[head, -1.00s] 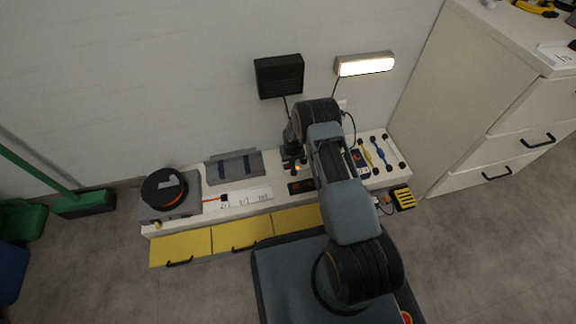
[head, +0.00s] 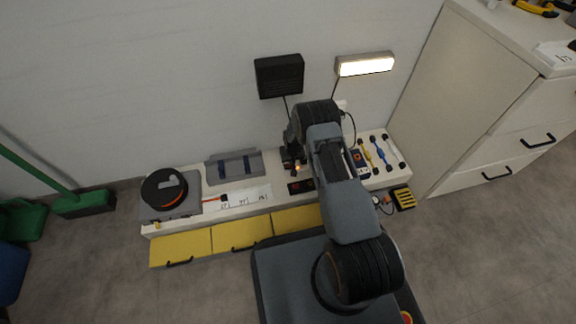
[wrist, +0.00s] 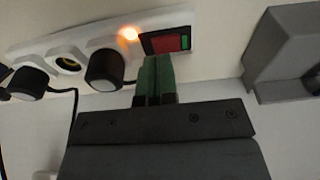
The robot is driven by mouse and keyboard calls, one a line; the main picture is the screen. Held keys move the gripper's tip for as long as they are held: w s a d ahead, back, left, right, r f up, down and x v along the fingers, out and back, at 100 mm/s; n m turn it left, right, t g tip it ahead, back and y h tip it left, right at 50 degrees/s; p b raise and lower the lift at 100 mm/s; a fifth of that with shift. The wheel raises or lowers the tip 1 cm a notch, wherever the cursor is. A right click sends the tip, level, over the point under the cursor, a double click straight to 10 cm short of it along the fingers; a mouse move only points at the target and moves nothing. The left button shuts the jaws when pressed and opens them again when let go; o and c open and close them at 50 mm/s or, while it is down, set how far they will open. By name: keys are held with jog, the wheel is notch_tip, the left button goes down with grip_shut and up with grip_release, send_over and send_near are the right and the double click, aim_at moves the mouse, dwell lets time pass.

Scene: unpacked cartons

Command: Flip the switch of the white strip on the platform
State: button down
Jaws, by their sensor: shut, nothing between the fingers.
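The white strip (wrist: 38,48) runs across the top left of the wrist view. It has round sockets, black plugs, a glowing orange light (wrist: 129,35) and a red switch (wrist: 167,43) in a black frame with a green part at its right edge. My gripper (wrist: 158,60) is shut, with its green fingertips together and empty. The tips overlap the lower left edge of the switch in the wrist view; I cannot tell if they touch it. In the head view my arm hides most of the strip; only the orange glow shows on the long platform (head: 160,230).
A grey block (wrist: 280,50) stands right of the switch. A black reel (head: 163,188) sits at the platform's left end, and coloured tools (head: 380,153) lie at its right. A black box (head: 279,76) and a lit lamp (head: 365,64) are on the wall above. A white cabinet (head: 480,100) stands right.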

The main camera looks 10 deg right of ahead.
jog(key=shift+f, duration=0.85)
dwell(0.3)
jog(key=shift+r+p, duration=2.25)
jog(key=shift+r, duration=1.25)
jog(key=s+r+p, duration=0.2)
jog(key=r+p, duration=0.6)
jog(key=r, duration=1.3)
jog(key=s+r+p, duration=0.2)
jog(key=r+p, duration=0.7)
jog(key=r, duration=1.3)
jog(key=s+r+p, duration=0.7)
jog(key=s+r, duration=0.1)
jog(key=r, duration=0.4)
jog(key=s+r+t+p, duration=0.1)
jog(key=s+r+p, duration=0.6)
jog(key=r, duration=0.5)
jog(key=s+a+r+p, duration=0.1)
jog(key=s+r+p, duration=0.6)
jog(key=r, duration=0.6)
jog(key=s, duration=0.2)
jog(key=shift+s+t, duration=0.3)
jog(key=shift+t, duration=0.1)
